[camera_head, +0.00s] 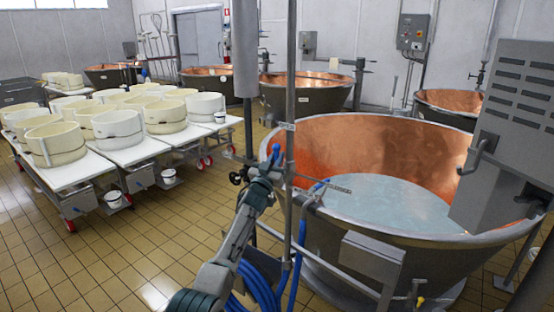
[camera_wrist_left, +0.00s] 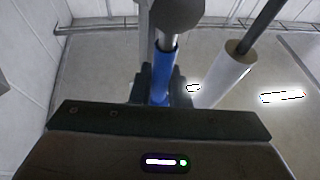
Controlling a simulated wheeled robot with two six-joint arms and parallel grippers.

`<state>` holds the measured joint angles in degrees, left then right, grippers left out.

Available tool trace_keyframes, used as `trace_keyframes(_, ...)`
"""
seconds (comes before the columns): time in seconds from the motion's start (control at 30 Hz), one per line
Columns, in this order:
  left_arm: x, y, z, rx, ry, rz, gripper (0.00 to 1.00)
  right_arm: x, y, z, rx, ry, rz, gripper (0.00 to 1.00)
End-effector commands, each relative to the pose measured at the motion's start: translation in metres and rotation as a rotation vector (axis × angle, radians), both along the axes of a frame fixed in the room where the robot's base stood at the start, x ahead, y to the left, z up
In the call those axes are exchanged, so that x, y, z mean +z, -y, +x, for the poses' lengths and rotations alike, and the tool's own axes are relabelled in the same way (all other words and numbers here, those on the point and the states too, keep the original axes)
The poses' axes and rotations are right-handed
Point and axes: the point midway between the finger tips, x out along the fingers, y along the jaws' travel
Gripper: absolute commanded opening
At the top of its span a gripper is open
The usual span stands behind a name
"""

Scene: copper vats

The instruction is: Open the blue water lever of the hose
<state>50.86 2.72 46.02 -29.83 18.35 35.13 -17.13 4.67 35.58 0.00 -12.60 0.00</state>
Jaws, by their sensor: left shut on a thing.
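The blue water lever (camera_head: 276,151) stands roughly upright on the pipework beside the large copper vat (camera_head: 375,135). My left gripper (camera_head: 266,176) reaches up to it from below and is shut on it. In the left wrist view the blue lever (camera_wrist_left: 162,78) sits between the dark fingers, under a grey metal part. The lower end of the lever is hidden by the gripper. The blue hose (camera_head: 258,286) hangs in coils below, beside my arm. My right gripper is not in view.
A thin vertical pole (camera_head: 290,100) stands close to my gripper. A grey control cabinet (camera_head: 515,125) is at the right. White tables (camera_head: 95,140) with several cheese moulds stand at the left. The tiled floor (camera_head: 120,255) between is clear.

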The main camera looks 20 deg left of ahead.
Motion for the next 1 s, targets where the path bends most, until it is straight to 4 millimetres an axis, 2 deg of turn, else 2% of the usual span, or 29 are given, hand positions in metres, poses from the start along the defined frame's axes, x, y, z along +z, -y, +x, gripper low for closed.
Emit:
trace_keyframes(0.2, -0.001, -0.001, 0.000, 0.001, -0.002, -0.002, 0.00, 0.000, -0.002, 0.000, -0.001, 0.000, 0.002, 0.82)
trace_keyframes(0.23, -0.001, -0.001, 0.000, 0.001, -0.003, -0.002, 0.21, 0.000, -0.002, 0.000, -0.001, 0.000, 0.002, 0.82)
trace_keyframes(0.3, -0.001, -0.001, 0.000, 0.001, -0.002, -0.001, 0.35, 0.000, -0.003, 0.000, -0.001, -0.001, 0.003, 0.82)
trace_keyframes(0.33, -0.001, -0.001, 0.000, 0.001, -0.002, -0.001, 0.37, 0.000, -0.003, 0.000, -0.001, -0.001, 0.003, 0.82)
trace_keyframes(0.73, -0.004, -0.001, -0.006, 0.000, -0.003, 0.001, 0.37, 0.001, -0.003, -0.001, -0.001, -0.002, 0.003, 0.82)
trace_keyframes(0.87, -0.010, -0.004, -0.020, 0.000, -0.002, 0.001, 0.37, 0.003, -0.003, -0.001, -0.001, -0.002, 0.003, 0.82)
trace_keyframes(1.0, -0.019, -0.007, -0.043, 0.002, -0.002, 0.002, 0.37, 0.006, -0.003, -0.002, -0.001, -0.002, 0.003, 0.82)
